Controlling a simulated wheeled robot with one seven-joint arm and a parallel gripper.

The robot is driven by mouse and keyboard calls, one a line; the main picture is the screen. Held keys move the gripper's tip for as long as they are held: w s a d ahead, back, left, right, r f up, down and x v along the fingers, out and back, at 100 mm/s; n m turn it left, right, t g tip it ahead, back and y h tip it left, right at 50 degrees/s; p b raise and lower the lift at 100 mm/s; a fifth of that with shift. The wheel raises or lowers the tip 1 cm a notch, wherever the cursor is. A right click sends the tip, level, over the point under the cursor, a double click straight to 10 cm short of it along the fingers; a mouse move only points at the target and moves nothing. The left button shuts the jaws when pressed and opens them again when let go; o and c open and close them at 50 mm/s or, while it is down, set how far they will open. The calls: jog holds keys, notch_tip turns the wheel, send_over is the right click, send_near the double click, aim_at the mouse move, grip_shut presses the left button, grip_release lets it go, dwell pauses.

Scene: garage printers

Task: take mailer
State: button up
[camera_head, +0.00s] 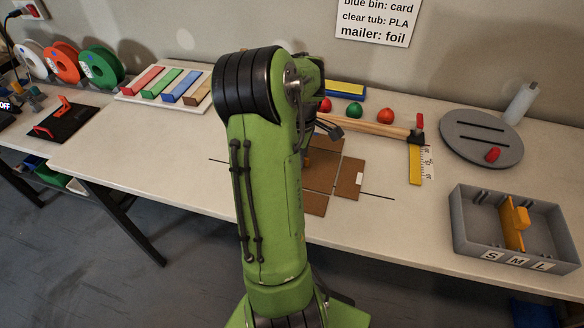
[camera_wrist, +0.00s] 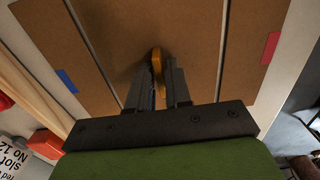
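A narrow orange tab (camera_wrist: 157,58) stands up in the middle, between my gripper's fingertips (camera_wrist: 160,75). The fingers are close together with the tab between them and appear shut on it. In the head view the fingertips are hidden behind my arm.
A grey disc (camera_head: 481,138) and a grey S-M-L tray (camera_head: 480,250) stand at right. Coloured bars (camera_head: 165,84) lie at left. The table's left front is clear.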

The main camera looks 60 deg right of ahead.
grip_shut()
jog(key=shift+r+p, duration=1.65)
jog(key=shift+r, duration=0.35)
